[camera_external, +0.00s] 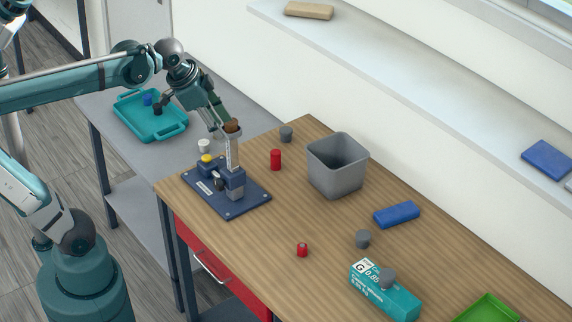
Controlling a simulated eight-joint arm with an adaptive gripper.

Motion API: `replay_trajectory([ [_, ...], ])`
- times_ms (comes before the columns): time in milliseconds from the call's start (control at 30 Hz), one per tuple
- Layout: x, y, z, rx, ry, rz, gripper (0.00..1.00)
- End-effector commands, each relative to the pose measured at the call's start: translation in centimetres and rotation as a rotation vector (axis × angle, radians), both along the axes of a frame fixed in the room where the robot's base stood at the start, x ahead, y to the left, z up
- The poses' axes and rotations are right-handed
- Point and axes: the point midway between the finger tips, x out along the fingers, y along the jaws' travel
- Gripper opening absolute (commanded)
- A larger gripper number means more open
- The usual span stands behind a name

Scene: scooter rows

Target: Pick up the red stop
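Two red pieces stand on the wooden table. A taller red cylinder (276,160) is upright right of the blue fixture (244,203), and a shorter red piece (302,250) stands nearer the front. I cannot tell which one is the red stop.
A grey bin (338,178) stands right of the taller red cylinder. Grey knobs (363,239), a blue block (396,215), a teal box (384,295) and a green tray (488,308) lie rightward. A teal tray (127,97) is on the grey bench. A wall shelf runs behind.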

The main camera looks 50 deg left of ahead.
Motion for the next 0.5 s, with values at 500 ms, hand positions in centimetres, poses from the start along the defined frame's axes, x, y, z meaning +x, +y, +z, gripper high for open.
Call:
replay_trajectory([
  [500, 4.7, -7.6, 1.3, 0.153, 0.108, -0.439, 0.35],
])
